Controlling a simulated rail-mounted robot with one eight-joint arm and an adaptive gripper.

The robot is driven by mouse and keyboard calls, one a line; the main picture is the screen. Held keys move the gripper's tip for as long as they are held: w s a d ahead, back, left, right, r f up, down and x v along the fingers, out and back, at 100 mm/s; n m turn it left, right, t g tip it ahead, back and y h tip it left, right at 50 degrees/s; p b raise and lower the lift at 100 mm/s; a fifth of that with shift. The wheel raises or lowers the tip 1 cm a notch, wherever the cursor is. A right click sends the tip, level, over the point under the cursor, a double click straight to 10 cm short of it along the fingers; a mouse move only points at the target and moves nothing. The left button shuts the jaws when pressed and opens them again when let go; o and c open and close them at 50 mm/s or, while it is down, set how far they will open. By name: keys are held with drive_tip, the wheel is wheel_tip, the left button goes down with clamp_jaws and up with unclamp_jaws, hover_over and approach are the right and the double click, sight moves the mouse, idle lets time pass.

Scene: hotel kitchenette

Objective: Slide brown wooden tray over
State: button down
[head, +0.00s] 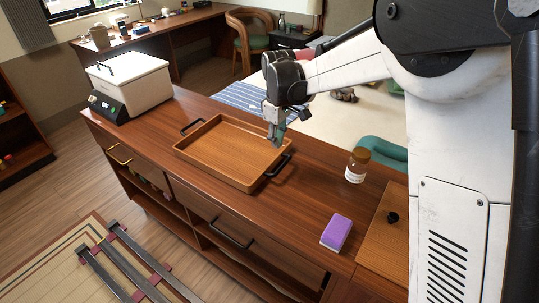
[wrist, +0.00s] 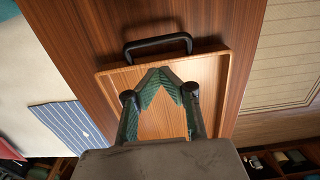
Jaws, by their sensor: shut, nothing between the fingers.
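The brown wooden tray (head: 228,152) lies flat and empty on the wooden counter. It has a raised rim and a black handle at each short end. My gripper (head: 276,140) is shut and empty, above the tray's right end close to its right-hand handle (head: 279,166). In the wrist view the shut fingertips (wrist: 163,75) show over the tray (wrist: 222,72), with one black handle (wrist: 158,44) beyond them. I cannot tell whether the fingertips touch the tray.
A white appliance (head: 131,84) stands at the counter's left end. Right of the tray are a brown-capped bottle (head: 356,166), a purple sponge (head: 337,232) and a wooden board (head: 385,238) with a black knob. Bare counter (head: 300,205) lies between tray and sponge.

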wheel_tip(320, 180, down, 10)
drive_tip(key=shift+d+r+b, duration=0.1)
drive_tip(key=shift+b, duration=0.35)
